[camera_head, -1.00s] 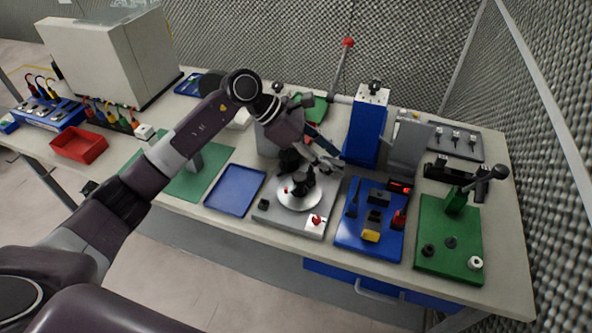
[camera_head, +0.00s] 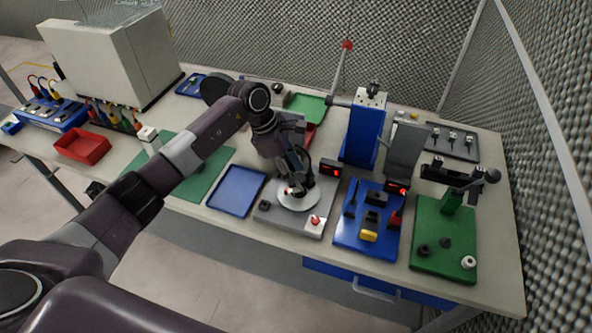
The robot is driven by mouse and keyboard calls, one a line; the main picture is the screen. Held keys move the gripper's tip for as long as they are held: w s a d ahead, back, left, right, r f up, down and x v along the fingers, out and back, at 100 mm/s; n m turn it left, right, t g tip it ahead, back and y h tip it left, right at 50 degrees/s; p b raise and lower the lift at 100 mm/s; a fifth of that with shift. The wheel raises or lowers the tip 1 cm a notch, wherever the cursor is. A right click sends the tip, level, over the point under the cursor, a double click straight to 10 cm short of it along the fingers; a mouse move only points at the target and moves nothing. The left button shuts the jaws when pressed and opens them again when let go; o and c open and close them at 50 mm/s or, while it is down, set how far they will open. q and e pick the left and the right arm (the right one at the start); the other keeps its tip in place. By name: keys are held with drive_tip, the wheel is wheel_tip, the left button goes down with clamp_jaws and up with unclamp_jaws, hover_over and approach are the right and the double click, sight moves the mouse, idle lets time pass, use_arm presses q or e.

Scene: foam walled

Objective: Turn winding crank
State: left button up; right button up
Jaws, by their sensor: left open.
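A grey base plate (camera_head: 276,217) at the front middle of the bench carries a white disc (camera_head: 298,204). A small red part shows at the left of the disc. I cannot tell for certain which part is the winding crank, as my gripper covers much of the disc's middle. My left gripper (camera_head: 302,181) points down over the disc, its dark fingers open close around or above the parts there. Whether they touch anything is not clear. A red knob (camera_head: 315,220) sits on the plate's front right corner. My right gripper is out of view.
A blue tray (camera_head: 237,190) lies left of the plate. A blue board (camera_head: 352,237) with small blocks lies to the right, then a green board (camera_head: 430,252) with a black lever. A blue press (camera_head: 362,135) with a red-tipped lever and a small red-lit display (camera_head: 330,169) stand behind.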

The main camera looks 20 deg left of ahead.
use_arm(q)
drive_tip(key=shift+c, duration=0.3)
drive_tip(key=c, duration=1.1)
drive_tip(key=shift+o, duration=0.2)
drive_tip(key=shift+f+n, duration=0.1)
drive_tip(key=shift+n, duration=0.5)
